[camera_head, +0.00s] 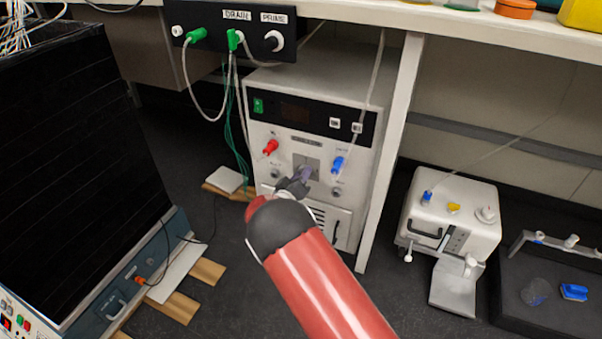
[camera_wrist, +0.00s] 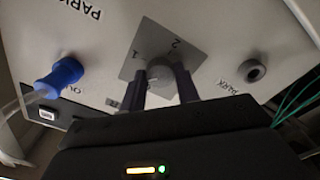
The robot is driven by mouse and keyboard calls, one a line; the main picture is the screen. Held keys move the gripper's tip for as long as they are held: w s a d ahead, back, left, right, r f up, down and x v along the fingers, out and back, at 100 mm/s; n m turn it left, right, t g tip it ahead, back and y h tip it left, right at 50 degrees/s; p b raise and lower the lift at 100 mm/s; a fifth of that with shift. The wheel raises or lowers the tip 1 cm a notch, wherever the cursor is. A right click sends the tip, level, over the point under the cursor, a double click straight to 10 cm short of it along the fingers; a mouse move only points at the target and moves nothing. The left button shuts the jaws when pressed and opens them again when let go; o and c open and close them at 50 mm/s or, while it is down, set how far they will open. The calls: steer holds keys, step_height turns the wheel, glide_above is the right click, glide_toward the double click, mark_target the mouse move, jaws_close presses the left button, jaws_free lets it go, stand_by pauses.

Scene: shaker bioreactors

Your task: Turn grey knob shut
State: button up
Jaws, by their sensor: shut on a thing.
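The grey knob (camera_wrist: 160,74) sits on a square grey plate (camera_wrist: 146,50) marked 1 and 2, on the front of a white unit (camera_head: 364,92). My gripper (camera_wrist: 161,82) has one finger on each side of the knob and is shut on it. In the head view my gripper (camera_head: 303,176) reaches the plate from below and covers most of the knob. The knob's exact turn angle cannot be told.
A red connector (camera_head: 270,147) is left of the plate and a blue connector (camera_head: 338,164) right of it, with tubing. In the wrist view the blue connector (camera_wrist: 60,78) is at left. A bench leg (camera_head: 392,140) stands right of the unit.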

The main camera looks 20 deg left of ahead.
steer(key=n+p, duration=0.2)
steer(key=n, duration=0.7)
steer(key=shift+p, duration=0.3)
steer(key=shift+n, duration=0.4)
steer(key=o, duration=1)
steer(key=shift+c, duration=0.2)
steer(key=s, duration=0.7)
steer(key=shift+s+a, duration=0.3)
steer(key=shift+s, duration=0.1)
steer(key=shift+w+r, duration=0.1)
